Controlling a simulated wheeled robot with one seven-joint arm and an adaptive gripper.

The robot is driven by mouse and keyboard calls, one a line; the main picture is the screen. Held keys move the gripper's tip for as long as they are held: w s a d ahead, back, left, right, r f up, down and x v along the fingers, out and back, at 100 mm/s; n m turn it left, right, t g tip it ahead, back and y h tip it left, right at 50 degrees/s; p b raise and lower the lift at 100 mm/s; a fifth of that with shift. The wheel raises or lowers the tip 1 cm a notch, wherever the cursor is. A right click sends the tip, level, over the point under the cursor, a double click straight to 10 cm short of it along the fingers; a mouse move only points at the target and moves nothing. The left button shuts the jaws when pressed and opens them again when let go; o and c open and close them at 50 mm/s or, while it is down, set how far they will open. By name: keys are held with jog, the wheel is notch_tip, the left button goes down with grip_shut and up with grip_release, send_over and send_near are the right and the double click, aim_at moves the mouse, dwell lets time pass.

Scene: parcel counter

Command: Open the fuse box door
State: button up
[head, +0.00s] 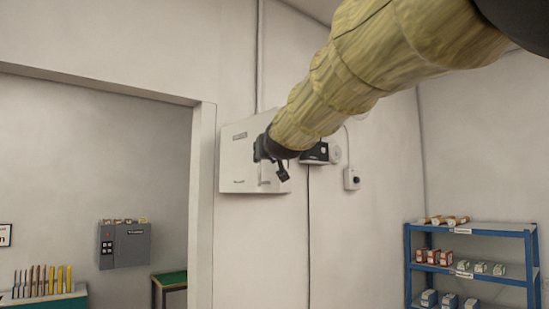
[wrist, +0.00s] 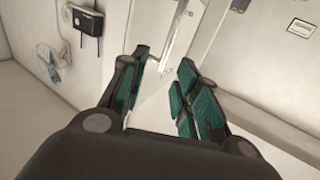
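The fuse box appears to be the pale box (head: 237,150) on the wall beside the doorway in the head view. Its front looks shut, but my arm hides its right part. In the wrist view the pale front (wrist: 262,62) fills the right side, with a small label near the top. My gripper (head: 271,168) is in front of the box's right side. In the wrist view my gripper (wrist: 167,72) is open, its green-padded fingers apart with nothing held. A pale bar (wrist: 178,32), perhaps a handle, shows just beyond the fingertips; contact cannot be told.
A black device (head: 315,154) and a small switch box (head: 351,179) are on the wall right of the fuse box. A blue shelf (head: 480,231) with small boxes stands at the right. A grey cabinet (head: 126,247) hangs beyond the doorway at the left.

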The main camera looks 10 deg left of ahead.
jog(key=shift+s+d+r, duration=0.25)
jog(key=shift+s+d, duration=0.15)
jog(key=shift+d, duration=0.1)
jog(key=shift+a, duration=0.2)
jog(key=shift+c, duration=1)
jog(key=shift+f, duration=0.15)
jog(key=c, duration=0.3)
jog(key=shift+w+f+m, duration=0.15)
jog(key=shift+f+m, duration=0.1)
jog(key=shift+m, duration=0.15)
grip_shut()
jog(key=w+d+f+m+g+y+b, duration=0.1)
jog(key=w+d+f+m+b, duration=0.2)
jog(key=d+m, duration=0.5)
jog(key=w+d+f+m+y+b, duration=0.1)
jog(key=w+d+f+m, duration=0.2)
jog(key=d+f+m, duration=0.3)
jog(key=w+a+m+p, duration=0.1)
jog(key=w+a+p, duration=0.4)
jog(key=a, duration=0.1)
jog(key=shift+a+r+p, duration=0.25)
jog(key=shift+r+p, duration=0.05)
jog(key=shift+p, duration=0.1)
